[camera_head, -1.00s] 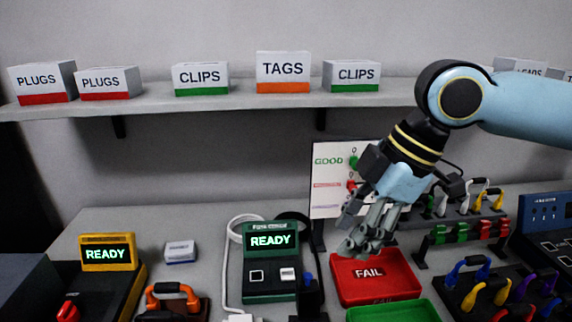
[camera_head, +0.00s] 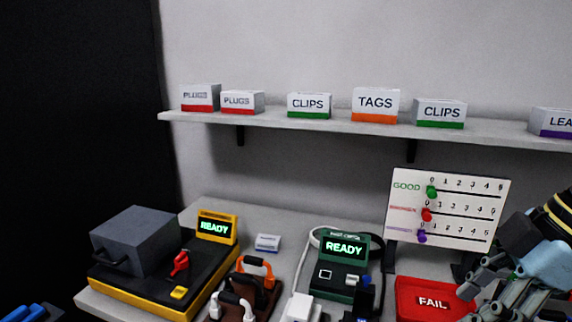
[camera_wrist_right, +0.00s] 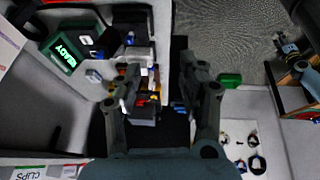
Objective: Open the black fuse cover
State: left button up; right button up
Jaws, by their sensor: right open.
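No part is plainly marked as the black fuse cover. A dark grey box-shaped hood with a front handle (camera_head: 135,240) sits down on the yellow-edged black station (camera_head: 140,302) at the left. That station has a red lever (camera_head: 180,263) and a READY screen (camera_head: 214,227). My right gripper (camera_head: 482,298) is at the far right of the head view, over the red FAIL tray (camera_head: 422,302), well away from the hood. In the right wrist view the gripper (camera_wrist_right: 160,78) has its fingers apart with nothing clearly held. My left gripper is not seen.
A green tester (camera_head: 340,282) with a READY screen and cable stands mid-bench. Orange- and white-handled tools (camera_head: 255,268) stand beside the yellow station. A small white box (camera_head: 267,242) and a GOOD counting board (camera_head: 450,208) are behind. A shelf (camera_head: 330,126) runs above.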

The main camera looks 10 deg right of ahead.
jog(key=s+a+f+m+h, duration=0.4)
jog(key=s+f+m, duration=0.4)
jog(key=s+m, duration=0.15)
notch_tip(320, 180, down, 33)
jog(key=s+d+m+b, duration=0.1)
jog(key=d+m+b, duration=0.15)
jog(key=b, duration=0.65)
pick_arm(q)
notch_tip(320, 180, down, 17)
jog(key=b, duration=0.7)
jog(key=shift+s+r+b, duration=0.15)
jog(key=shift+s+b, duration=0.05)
jog(key=shift+b, duration=0.15)
pick_arm(e)
jog(key=s+f+g, duration=0.1)
jog(key=s+f, duration=0.8)
jog(key=f, duration=0.4)
jog(key=s+d+f+g, duration=0.1)
jog(key=s+f, duration=0.9)
jog(key=f, duration=0.3)
jog(key=shift+s+d+f+n, duration=0.15)
jog(key=shift+s+d+n, duration=0.05)
jog(key=shift+s+n, duration=0.1)
